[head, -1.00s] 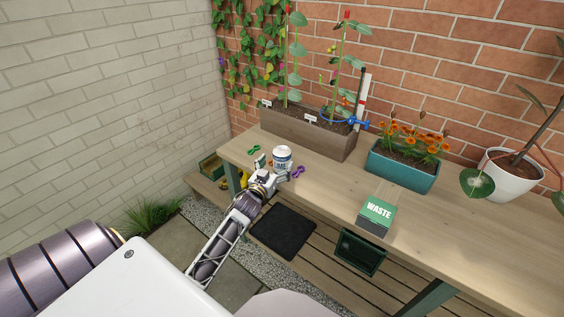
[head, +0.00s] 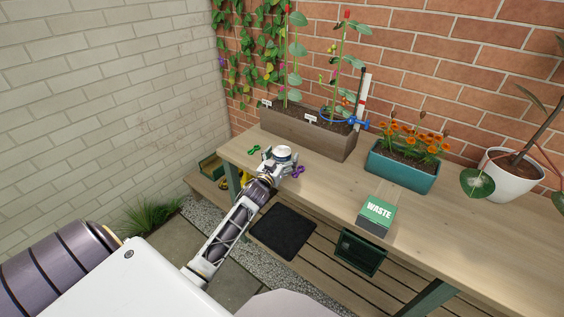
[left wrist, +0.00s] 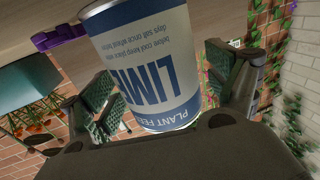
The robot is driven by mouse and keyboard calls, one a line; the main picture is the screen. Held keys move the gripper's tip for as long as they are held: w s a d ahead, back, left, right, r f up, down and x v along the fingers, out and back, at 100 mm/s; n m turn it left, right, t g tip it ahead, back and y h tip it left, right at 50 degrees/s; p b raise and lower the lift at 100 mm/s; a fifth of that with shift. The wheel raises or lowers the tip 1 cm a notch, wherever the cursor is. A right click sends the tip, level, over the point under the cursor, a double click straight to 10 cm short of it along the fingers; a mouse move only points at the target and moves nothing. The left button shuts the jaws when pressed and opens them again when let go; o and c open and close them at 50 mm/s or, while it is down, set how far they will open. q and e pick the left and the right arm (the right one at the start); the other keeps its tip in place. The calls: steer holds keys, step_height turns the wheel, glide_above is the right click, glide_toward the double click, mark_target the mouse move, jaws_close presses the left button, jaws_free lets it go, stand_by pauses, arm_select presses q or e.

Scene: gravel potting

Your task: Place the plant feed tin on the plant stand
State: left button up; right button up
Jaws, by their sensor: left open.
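The plant feed tin (head: 283,153) is a white and blue can standing near the left end of the potting bench (head: 330,190). In the left wrist view the tin (left wrist: 150,62) fills the middle, its blue label upside down. My left gripper (head: 279,163) is at the tin in the head view and hides its lower part. Its fingers are open, one on each side of the tin in the wrist view. I cannot tell whether either finger touches it. I cannot make out the plant stand for certain. My right gripper is not in view.
Green clips (head: 254,149) and purple clips (head: 298,171) lie close on either side of the tin. A wooden planter (head: 310,134) stands behind it. Bare bench top lies between.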

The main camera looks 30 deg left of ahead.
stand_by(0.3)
arm_select(q)
steer(key=c, duration=1.5)
steer(key=shift+r, duration=0.15)
